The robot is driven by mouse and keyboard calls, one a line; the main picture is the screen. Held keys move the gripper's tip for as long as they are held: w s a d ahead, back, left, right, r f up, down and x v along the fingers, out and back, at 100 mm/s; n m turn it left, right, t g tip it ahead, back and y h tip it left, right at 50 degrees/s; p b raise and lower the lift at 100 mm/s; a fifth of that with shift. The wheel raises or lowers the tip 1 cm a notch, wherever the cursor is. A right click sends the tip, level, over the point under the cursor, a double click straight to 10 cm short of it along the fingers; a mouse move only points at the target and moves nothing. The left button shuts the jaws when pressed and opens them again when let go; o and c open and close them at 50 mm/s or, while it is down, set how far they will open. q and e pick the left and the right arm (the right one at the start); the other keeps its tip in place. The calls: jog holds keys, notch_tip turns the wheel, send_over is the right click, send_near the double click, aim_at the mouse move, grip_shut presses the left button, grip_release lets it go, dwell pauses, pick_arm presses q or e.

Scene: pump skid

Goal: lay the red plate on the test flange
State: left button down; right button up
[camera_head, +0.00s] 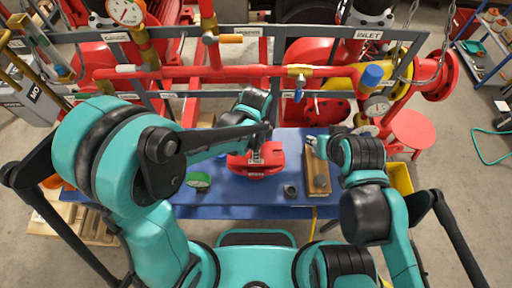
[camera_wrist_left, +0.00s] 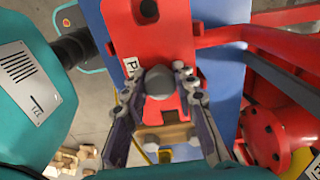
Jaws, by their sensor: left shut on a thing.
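The red plate (camera_head: 257,168) is at the middle of the blue bench; I cannot tell whether it touches the top. It also shows in the left wrist view (camera_wrist_left: 165,40), with a pale label and a grey round knob (camera_wrist_left: 160,82). My left gripper (camera_head: 258,143) is above it. In the left wrist view my left gripper (camera_wrist_left: 163,80) has its fingers shut on the knob from both sides. My right gripper (camera_head: 310,142) is beside a wooden block, its fingers too small to read. I cannot tell which part is the test flange.
The blue bench (camera_head: 235,190) also holds a green-topped gauge (camera_head: 198,182), a dark nut (camera_head: 290,191) and the wooden block (camera_head: 317,170). Red pipework (camera_head: 220,73) crosses behind. A round red disc (camera_head: 410,130) stands right, and a yellow bin (camera_head: 400,178) below it.

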pick_arm(q)
jog(key=shift+f+b, duration=0.8)
jog(key=shift+f, duration=0.1)
jog(key=c, duration=1.1)
grip_release()
jog(key=shift+c, duration=0.2)
